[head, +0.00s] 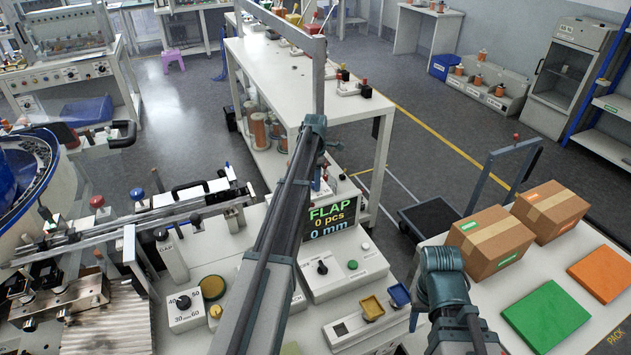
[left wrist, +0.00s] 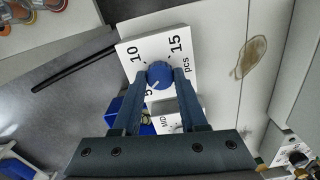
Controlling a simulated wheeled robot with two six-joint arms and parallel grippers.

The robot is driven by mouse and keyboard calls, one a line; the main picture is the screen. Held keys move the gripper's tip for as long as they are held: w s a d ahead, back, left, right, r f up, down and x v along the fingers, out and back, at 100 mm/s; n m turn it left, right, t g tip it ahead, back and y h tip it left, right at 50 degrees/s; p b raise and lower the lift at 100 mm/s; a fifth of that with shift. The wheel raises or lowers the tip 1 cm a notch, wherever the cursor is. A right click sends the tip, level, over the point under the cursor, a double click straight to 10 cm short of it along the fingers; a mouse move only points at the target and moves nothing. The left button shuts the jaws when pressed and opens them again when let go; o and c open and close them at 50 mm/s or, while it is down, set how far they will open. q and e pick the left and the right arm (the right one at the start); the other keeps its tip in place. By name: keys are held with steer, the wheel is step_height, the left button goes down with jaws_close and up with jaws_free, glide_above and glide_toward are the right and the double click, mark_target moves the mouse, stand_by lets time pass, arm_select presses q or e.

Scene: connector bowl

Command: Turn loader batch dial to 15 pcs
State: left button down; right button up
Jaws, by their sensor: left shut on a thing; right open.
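The batch dial is a round blue knob (left wrist: 159,75) on a white plate (left wrist: 128,50) in the left wrist view. The plate is marked 5, 10 and 15 pcs. The knob's white pointer mark points to the lower left, toward the 5. My left gripper (left wrist: 160,84) is shut on the knob, one dark blue finger on each side. In the head view my left arm hides the knob and most of that gripper. The display (head: 330,219) reads FLAP, 0 pcs, 0 mm. My right gripper (head: 443,318) is open above the right side, apart from the dial.
Cardboard boxes (head: 490,243) and a green slab (head: 546,316) are on the right table. A MID-marked panel (left wrist: 165,122) lies below the dial.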

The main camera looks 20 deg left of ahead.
arm_select(q)
steer(key=m, duration=0.4)
steer(key=shift+m, duration=0.3)
steer(key=m, duration=0.4)
steer(key=shift+m, duration=0.3)
steer(key=m, duration=0.4)
steer(key=shift+m, duration=0.3)
steer(key=m, duration=0.3)
steer(key=shift+m, duration=0.3)
steer(key=m, duration=1.3)
steer(key=shift+m, duration=1.9)
